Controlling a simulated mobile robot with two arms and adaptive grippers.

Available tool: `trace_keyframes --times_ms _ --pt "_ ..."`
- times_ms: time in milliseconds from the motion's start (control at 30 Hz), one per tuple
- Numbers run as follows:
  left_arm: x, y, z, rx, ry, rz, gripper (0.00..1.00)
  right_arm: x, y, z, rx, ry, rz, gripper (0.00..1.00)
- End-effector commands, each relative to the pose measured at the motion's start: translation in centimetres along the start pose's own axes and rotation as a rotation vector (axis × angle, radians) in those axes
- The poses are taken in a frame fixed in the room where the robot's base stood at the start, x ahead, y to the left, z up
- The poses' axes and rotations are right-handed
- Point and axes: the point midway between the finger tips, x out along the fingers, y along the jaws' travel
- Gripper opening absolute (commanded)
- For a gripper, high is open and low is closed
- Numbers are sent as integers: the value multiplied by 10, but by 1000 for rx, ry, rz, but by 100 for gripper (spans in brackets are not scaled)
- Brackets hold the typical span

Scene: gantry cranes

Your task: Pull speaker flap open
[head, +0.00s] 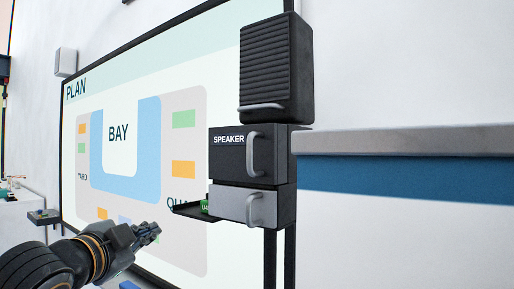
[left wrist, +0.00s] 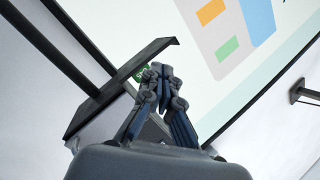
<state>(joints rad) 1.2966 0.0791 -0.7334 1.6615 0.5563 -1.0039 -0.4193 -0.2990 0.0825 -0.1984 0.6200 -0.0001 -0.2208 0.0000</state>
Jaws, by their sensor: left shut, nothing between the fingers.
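A dark box front labelled SPEAKER (head: 228,155) hangs on the right side of the plan board, with an upright grey handle (head: 253,155). It looks closed. Below it is a light grey front (head: 227,205) with a similar handle (head: 256,210). Above is a black ribbed speaker-like unit (head: 276,65) with a bar handle along its lower edge. My left gripper (head: 154,232) is shut and empty, lower left of these fronts and touching no handle. Its closed fingers also show in the left wrist view (left wrist: 160,70). My right gripper is not in view.
A thin dark tray (head: 187,212) juts left by the grey front, with a green item (head: 204,207) on it. The plan board (head: 140,90) stands behind my left gripper. A grey-topped ledge with a blue band (head: 410,178) runs to the right.

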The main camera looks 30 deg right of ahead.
Motion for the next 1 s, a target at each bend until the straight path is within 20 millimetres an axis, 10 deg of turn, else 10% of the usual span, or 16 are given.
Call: trace_keyframes --times_ms 200,400,667,1000 --pt "-61 -12 -138 319 122 6 0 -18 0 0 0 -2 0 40" --pt "-109 6 -208 561 173 11 0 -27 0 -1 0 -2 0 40" --pt "-132 20 -235 695 189 14 0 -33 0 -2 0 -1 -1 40" --pt "-83 22 -247 696 189 17 0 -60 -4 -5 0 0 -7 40"
